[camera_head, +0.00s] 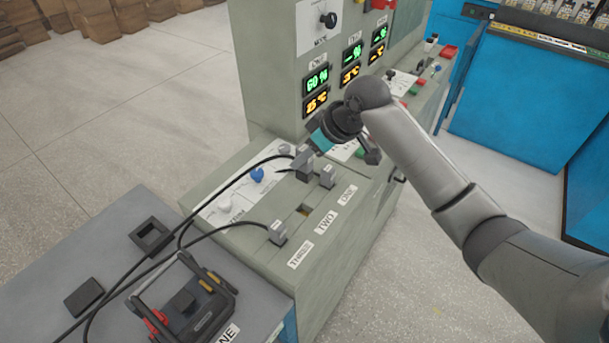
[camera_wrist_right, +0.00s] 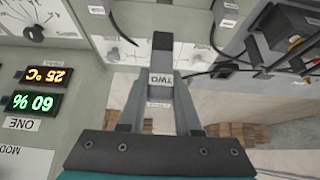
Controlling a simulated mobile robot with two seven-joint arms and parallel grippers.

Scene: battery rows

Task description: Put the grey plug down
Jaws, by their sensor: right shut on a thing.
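My right gripper (camera_head: 306,158) is shut on a grey plug (camera_head: 304,173) with a black cable, over the sloped panel of the console. In the right wrist view the gripper's fingers (camera_wrist_right: 160,90) close on both sides of the plug (camera_wrist_right: 161,78), whose label reads TWO. From the head view I cannot tell whether the plug touches the panel. A dark socket opening (camera_head: 304,211) shows bare behind the label TWO. Another grey plug (camera_head: 327,177) stands near ONE, and a third (camera_head: 277,233) stands near THREE. My left gripper is out of view.
The console's upright cabinet (camera_head: 270,75) with lit displays rises behind the panel. A blue knob (camera_head: 257,174) and a white knob (camera_head: 225,206) stand on the panel. A black battery frame (camera_head: 190,300) and a square holder (camera_head: 151,236) are on the grey table at left.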

